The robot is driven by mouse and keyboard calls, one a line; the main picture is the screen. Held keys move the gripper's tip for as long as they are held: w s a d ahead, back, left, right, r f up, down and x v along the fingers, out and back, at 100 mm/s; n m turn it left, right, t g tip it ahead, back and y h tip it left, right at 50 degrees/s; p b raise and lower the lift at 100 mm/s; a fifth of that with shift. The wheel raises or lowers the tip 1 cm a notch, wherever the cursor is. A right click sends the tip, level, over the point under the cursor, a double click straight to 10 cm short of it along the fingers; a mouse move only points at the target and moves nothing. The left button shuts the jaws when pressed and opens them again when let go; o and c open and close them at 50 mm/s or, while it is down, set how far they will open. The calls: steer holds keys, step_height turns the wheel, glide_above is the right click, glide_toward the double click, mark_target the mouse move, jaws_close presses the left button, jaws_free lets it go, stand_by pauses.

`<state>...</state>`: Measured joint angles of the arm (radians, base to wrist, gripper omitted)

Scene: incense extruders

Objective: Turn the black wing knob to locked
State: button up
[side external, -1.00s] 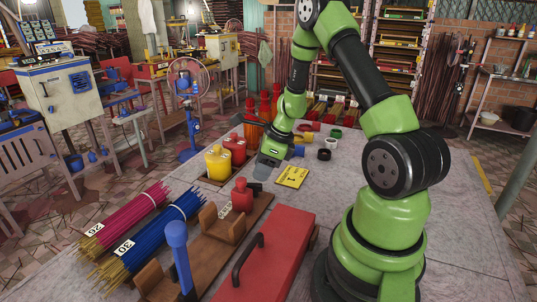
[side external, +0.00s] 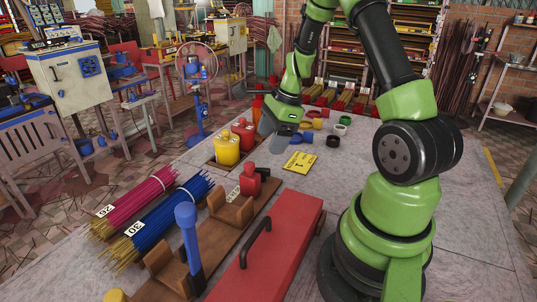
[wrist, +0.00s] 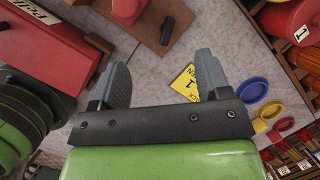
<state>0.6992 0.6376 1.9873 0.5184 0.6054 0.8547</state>
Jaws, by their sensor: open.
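A small black bar-shaped piece (wrist: 167,30), which looks like the wing knob, lies on a brown wooden board (wrist: 152,12) at the top of the wrist view. I cannot read its locked or unlocked marking. In the side view, a red upright extruder body (side external: 250,182) stands on the long wooden base. My gripper (wrist: 162,76) is open and empty, its two grey fingers spread. It points down above the grey table, and the black piece lies beyond the fingertips. In the side view the gripper (side external: 274,124) hangs behind the yellow card.
A yellow card (side external: 300,161) lies flat on the table. A red box with a black handle (side external: 272,247), a blue upright lever (side external: 188,243) and pink and blue stick bundles (side external: 165,222) fill the front. Yellow and red canisters (side external: 227,149) stand left of the gripper. Coloured rings lie behind.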

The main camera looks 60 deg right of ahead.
mark_target(262, 169)
steer(key=n+g, duration=0.1)
steer(key=n, duration=0.3)
steer(key=w+n+g+h, duration=0.1)
steer(key=n, duration=0.3)
steer(key=w+n+g+h, duration=0.1)
steer(key=n, duration=0.3)
steer(key=shift+w+a+n, duration=0.15)
steer(key=shift+w+n, duration=0.1)
steer(key=shift+n, duration=0.15)
step_height(262, 169, down, 9)
steer(key=shift+f, duration=0.15)
